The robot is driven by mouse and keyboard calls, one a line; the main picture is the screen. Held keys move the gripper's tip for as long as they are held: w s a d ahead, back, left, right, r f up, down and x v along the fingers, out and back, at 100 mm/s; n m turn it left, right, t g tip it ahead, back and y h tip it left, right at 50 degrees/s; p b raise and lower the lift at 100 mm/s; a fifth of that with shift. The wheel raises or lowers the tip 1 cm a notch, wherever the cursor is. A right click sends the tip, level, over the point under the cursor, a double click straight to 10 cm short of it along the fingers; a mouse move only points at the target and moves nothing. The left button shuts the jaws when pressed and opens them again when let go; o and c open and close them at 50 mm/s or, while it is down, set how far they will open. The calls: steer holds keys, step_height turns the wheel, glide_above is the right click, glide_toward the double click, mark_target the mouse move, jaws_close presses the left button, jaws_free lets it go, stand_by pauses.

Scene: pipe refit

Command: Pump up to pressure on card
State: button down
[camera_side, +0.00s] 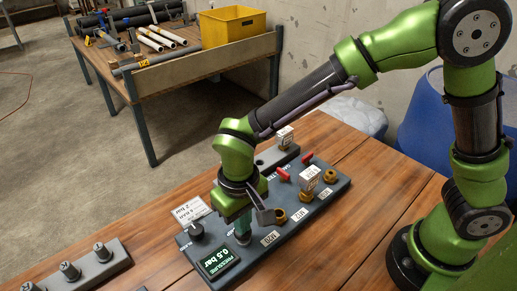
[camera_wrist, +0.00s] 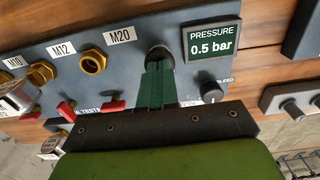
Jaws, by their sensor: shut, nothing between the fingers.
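The pressure display (camera_side: 219,261) on the grey panel (camera_side: 327,205) reads 0.5 bar; it is also clear in the wrist view (camera_wrist: 212,40). A white card (camera_side: 191,210) stands at the panel's left edge; its small upside-down print mentions bar, but I cannot read it surely. My gripper (camera_side: 243,232) points down beside the display, fingers together and empty. In the wrist view its green fingertips (camera_wrist: 160,66) are at a dark round pump button (camera_wrist: 159,51), touching or just above it; I cannot tell which. A black bleed knob (camera_wrist: 212,92) sits beside the display.
Brass fittings (camera_wrist: 92,61) labelled M20, M12 and M10 and red handles (camera_side: 283,174) occupy the rest of the panel. A grey block with pegs (camera_side: 70,271) lies at the left. A blue barrel (camera_side: 433,115) stands behind my arm. Bare wood (camera_side: 375,180) lies right of the panel.

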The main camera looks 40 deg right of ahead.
steer(key=shift+r, duration=1.6)
steer(key=shift+f, duration=0.15)
steer(key=shift+f, duration=1.5)
steer(key=shift+r, duration=1.65)
steer(key=shift+f, duration=1.65)
steer(key=shift+r, duration=1.65)
